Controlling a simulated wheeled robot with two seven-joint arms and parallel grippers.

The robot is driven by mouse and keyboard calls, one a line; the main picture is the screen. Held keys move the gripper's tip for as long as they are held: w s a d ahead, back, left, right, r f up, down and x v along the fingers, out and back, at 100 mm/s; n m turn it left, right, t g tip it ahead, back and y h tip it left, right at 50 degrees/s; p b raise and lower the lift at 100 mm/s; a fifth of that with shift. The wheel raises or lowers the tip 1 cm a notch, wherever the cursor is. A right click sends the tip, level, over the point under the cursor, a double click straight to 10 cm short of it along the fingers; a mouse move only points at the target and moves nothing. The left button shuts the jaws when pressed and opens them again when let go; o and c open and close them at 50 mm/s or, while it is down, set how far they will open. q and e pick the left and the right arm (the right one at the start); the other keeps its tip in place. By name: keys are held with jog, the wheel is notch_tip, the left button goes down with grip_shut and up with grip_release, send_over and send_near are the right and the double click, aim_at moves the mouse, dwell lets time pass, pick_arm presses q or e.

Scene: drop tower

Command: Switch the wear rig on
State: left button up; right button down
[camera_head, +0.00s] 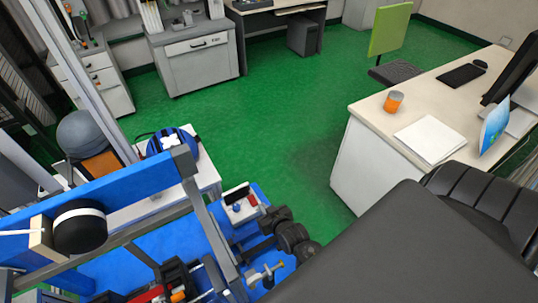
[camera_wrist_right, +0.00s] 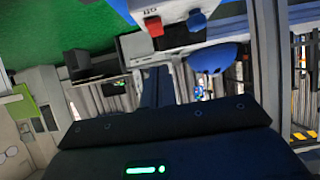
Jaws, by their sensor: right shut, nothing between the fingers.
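The wear rig is a blue and grey frame (camera_head: 130,192) at the lower left of the head view. Its white control box (camera_head: 240,207) carries a red switch (camera_head: 252,200) and a blue knob (camera_head: 237,208). In the right wrist view the box (camera_wrist_right: 178,10) shows upside down at the top, with the red switch (camera_wrist_right: 154,26) and the blue knob (camera_wrist_right: 197,20). My right gripper (camera_head: 258,242) is shut and empty, just in front of the box, apparently apart from it. Its dark fingers (camera_wrist_right: 157,75) show below the box in the wrist view. My left gripper is out of view.
A desk (camera_head: 345,165) with an orange cup (camera_head: 393,101), papers and a monitor stands at the right. A black drum (camera_head: 79,228) sits on the rig's left side. Green floor (camera_head: 265,110) is clear between rig and desk. Cabinets (camera_head: 197,60) stand at the back.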

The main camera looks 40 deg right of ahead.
jog(key=v, duration=0.3)
jog(key=shift+s, duration=0.25)
